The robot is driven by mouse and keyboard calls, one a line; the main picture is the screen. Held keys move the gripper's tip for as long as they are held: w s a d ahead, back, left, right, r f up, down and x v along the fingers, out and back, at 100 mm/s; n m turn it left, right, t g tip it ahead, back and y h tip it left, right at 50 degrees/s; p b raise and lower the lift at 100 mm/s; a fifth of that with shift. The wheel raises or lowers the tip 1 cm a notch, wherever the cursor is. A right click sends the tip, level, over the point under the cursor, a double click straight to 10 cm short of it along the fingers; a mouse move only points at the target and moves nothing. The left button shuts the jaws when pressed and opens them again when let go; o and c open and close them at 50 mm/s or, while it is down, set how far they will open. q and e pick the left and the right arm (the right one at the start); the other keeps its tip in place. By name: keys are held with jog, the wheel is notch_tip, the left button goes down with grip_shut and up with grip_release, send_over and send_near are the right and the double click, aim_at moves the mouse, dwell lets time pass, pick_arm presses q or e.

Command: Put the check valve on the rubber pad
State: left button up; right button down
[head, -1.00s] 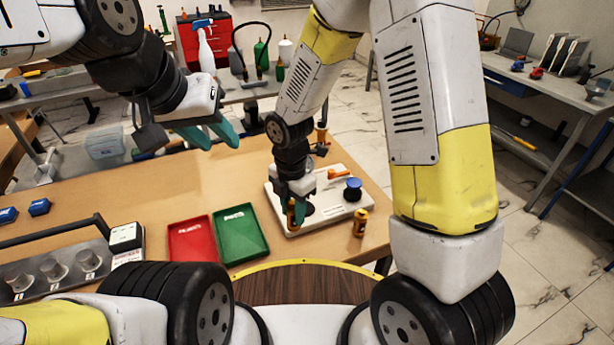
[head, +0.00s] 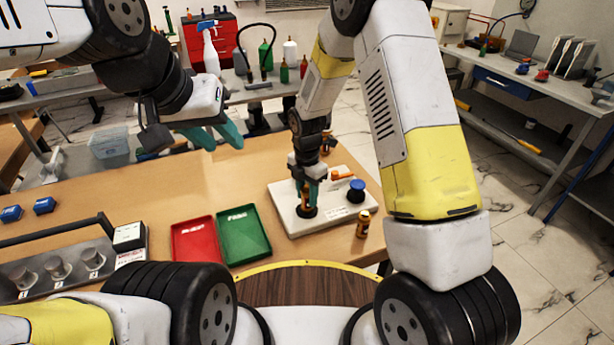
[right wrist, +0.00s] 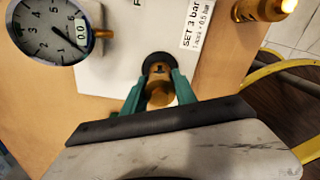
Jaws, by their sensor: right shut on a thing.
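My right gripper (head: 308,200) is shut on a brass fitting, seen as the check valve (right wrist: 158,92), over the white rig plate (head: 334,222). A black round pad (head: 305,212), which looks like the rubber pad, lies on the plate right at the fitting's lower end. It also shows in the right wrist view (right wrist: 154,60), partly hidden by the fitting. I cannot tell whether the fitting touches it. A second brass fitting (head: 362,224) stands upright at the plate's right front edge. My left gripper (head: 226,142) is open and empty above the table's back left.
A dial gauge (right wrist: 48,28) is close to the right gripper. A blue knob (head: 356,187) and an orange handle (head: 341,176) are on the plate. Red (head: 194,240) and green (head: 243,234) trays lie left of it. A fixture with grey knobs (head: 57,268) is further left.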

jog(key=shift+f, duration=0.15)
jog(key=c, duration=1)
grip_release()
